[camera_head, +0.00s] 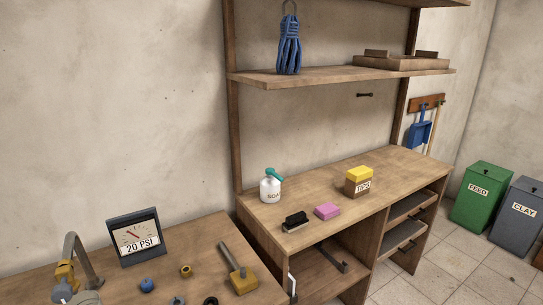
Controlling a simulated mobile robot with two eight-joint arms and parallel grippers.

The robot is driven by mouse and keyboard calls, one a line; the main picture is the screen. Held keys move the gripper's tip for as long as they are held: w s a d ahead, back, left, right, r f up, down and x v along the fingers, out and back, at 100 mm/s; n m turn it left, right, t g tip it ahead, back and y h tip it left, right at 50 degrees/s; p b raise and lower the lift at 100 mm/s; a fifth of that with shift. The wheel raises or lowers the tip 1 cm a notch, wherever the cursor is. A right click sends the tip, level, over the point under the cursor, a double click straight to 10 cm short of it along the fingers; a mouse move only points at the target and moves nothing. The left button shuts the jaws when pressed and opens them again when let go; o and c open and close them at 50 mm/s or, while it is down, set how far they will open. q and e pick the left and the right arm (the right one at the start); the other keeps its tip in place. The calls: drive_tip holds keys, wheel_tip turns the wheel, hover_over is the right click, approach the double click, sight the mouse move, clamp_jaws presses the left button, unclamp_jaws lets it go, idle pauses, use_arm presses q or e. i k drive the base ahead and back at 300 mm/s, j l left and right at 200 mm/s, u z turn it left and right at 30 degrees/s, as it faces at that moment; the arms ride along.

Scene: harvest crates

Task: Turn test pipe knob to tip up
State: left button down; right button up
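A bent grey pipe (79,250) stands on the wooden bench at the lower left, curving over at its top. A brass-coloured fitting (65,271) shows at its left leg. A pale grey part (62,290) sits just below the fitting, cut by the lower frame area. I cannot tell which of these parts is the knob, or which way its tip points. Neither of my grippers is in view.

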sight(67, 287)
drive_tip(key=u, duration=1.1)
